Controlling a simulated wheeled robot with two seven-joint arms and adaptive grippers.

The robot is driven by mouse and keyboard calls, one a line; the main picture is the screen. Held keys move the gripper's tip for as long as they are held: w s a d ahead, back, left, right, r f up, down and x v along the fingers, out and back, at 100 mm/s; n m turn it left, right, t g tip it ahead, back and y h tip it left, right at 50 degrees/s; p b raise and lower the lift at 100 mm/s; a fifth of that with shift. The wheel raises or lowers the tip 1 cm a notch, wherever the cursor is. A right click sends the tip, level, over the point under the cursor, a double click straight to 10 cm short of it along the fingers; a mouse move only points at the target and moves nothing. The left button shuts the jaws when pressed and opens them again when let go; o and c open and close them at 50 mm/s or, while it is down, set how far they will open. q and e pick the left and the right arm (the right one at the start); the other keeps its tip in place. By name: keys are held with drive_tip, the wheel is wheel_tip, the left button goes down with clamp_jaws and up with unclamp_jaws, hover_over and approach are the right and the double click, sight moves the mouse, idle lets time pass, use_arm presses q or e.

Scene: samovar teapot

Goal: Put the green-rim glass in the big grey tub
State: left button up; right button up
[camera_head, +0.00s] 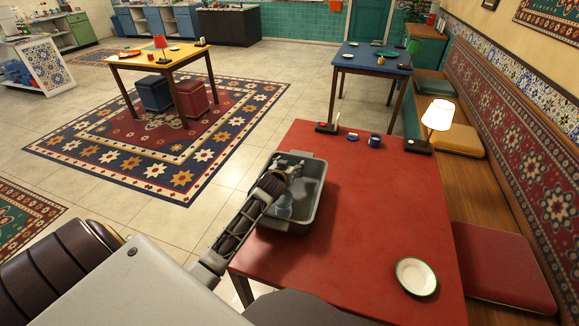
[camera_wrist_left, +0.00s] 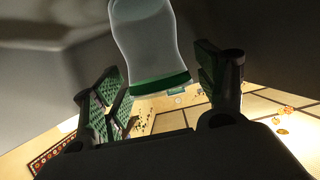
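The green-rim glass (camera_head: 283,206) is inside the big grey tub (camera_head: 317,208), towards its near left part. In the left wrist view the clear glass (camera_wrist_left: 146,40) shows its green rim towards the camera, with the tub's grey walls around it. My left gripper (camera_head: 288,164) is over the tub, its fingers at the tub's far left part. In the left wrist view its two fingers (camera_wrist_left: 160,88) stand apart on either side of the glass rim, with a gap on the right. I cannot tell whether the left finger touches the glass. My right gripper is not in view.
The tub stands on the left side of the red table (camera_head: 375,225). A white plate with a green rim (camera_head: 416,277) lies near right. The table's middle is clear.

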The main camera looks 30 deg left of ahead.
use_arm(q)
drive_tip(key=shift+r, duration=0.15)
drive_tip(key=v, duration=0.7)
drive_tip(key=shift+s+p, duration=0.15)
drive_tip(key=shift+p, duration=0.2)
